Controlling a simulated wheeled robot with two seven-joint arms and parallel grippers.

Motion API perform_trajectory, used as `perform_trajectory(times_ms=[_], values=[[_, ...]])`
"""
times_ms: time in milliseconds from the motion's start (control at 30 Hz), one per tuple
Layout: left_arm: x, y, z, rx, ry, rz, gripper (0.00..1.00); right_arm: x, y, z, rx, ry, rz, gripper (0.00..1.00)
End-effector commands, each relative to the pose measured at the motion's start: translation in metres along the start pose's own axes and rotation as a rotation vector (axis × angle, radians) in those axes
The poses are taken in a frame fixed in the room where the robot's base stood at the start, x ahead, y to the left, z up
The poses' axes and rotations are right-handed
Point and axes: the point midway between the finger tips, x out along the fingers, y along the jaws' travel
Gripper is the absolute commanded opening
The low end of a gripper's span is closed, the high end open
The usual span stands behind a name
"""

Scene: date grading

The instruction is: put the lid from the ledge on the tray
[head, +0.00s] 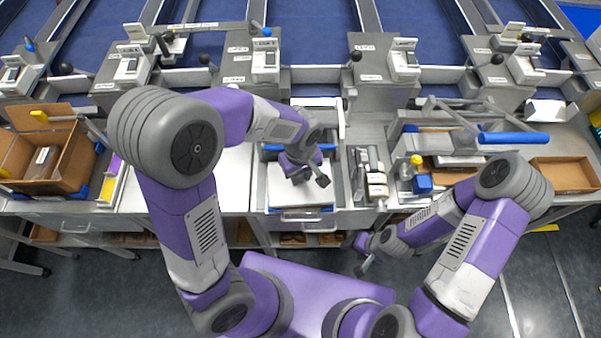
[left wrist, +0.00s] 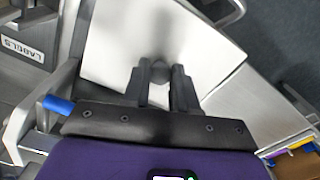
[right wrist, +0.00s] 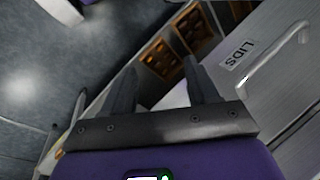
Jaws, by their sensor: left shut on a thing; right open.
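The lid is a flat white square (head: 283,190) with a grey knob. It lies at the front middle of the bench in the head view and fills the upper middle of the left wrist view (left wrist: 115,50). My left gripper (head: 308,178) is above it, its fingers (left wrist: 161,85) shut on the knob. The tray beneath is mostly hidden; blue parts (head: 273,148) show at the lid's edges. I cannot tell whether the lid rests flat on it. My right gripper (head: 364,267) is open and empty, low before the bench, fingers apart in the right wrist view (right wrist: 158,85).
A drawer front labelled LIDS (right wrist: 260,75) is beside my right gripper. Bottles (head: 376,187) stand right of the lid, with a blue-handled rack (head: 512,138) further right. An open cardboard box (head: 80,160) is at left. White bench surface (head: 232,175) left of the lid is clear.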

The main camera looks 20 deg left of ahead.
Motion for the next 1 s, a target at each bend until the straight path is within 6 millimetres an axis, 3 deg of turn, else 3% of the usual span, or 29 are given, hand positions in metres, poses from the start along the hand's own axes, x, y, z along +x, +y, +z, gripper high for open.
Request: perform_trajectory(times_ms=[167, 200, 400, 600, 733, 1000], values=[[0.0028, -0.0001, 0.0, 0.0, 0.0, 0.0, 0.0, 0.002, 0.0007, -0.0001, 0.0, 0.0, 0.0, 0.59], [0.0029, -0.0001, 0.0, 0.0, 0.0, 0.0, 0.29, 0.0021, 0.0008, -0.0001, 0.0, 0.0, 0.0, 0.59], [0.0024, -0.0001, 0.0, 0.0, 0.0, 0.0, 0.57, 0.0016, 0.0006, 0.0, 0.0, 0.0, 0.0, 0.59], [0.0024, -0.0001, 0.0, 0.0, 0.0, 0.0, 0.58, 0.0017, 0.0006, 0.0, 0.0, 0.0, 0.0, 0.59], [0.0024, -0.0001, 0.0, 0.0, 0.0, 0.0, 0.78, 0.0017, 0.0006, 0.0, 0.0, 0.0, 0.0, 0.59], [0.0022, -0.0001, 0.0, 0.0, 0.0, 0.0, 0.78, 0.0015, 0.0006, -0.0001, 0.0, 0.0, 0.0, 0.59]])
